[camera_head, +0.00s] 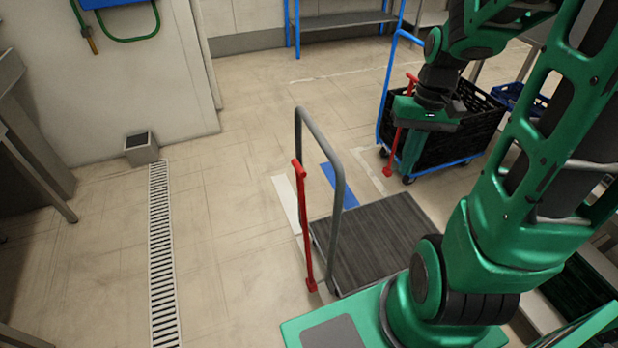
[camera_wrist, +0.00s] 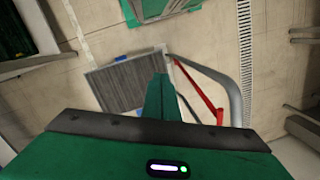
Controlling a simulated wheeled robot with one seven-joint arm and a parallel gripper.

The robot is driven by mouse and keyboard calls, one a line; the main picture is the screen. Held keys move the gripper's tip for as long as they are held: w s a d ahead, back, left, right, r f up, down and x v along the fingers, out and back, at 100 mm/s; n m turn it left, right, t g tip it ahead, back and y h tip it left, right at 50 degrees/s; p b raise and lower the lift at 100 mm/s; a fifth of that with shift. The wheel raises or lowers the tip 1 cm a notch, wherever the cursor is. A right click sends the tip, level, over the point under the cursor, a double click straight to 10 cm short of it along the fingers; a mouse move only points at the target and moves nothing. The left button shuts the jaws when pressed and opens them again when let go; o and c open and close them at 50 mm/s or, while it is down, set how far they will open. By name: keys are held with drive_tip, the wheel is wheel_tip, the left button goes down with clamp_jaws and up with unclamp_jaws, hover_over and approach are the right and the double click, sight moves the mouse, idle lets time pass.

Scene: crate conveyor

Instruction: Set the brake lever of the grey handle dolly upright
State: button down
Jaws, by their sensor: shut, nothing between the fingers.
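The grey handle dolly has a dark ribbed deck (camera_head: 385,235) and a grey tube handle (camera_head: 338,165), and stands in the middle of the head view. My gripper (camera_head: 410,168) is shut and empty. In the head view it is up and right of the lever, clear of it. Its fingers also show in the wrist view (camera_wrist: 161,82).
A blue-handled dolly (camera_head: 387,85) carrying a black crate (camera_head: 470,130) stands behind my gripper, with its own red lever (camera_head: 401,125). Floor marks in white (camera_head: 286,203) and blue (camera_head: 341,187) lie beside the grey dolly. The floor left of it is clear to the drain grate (camera_head: 162,250).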

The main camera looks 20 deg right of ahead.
drive_tip(key=w+a+f+m+t+y, duration=0.25)
drive_tip(key=w+f+t+y, duration=0.35)
drive_tip(key=w+f, duration=0.6)
drive_tip(key=w+a+f+m+t+y, duration=0.1)
drive_tip(key=w+a+f+t+y, duration=0.2)
drive_tip(key=w+f+y, duration=0.7)
drive_tip(key=w+a+f+h, duration=0.3)
drive_tip(key=w+a+f, duration=0.1)
drive_tip(key=w+a, duration=0.4)
drive_tip(key=s, duration=0.3)
drive_tip(key=s+a+r, duration=0.1)
drive_tip(key=shift+s, duration=0.25)
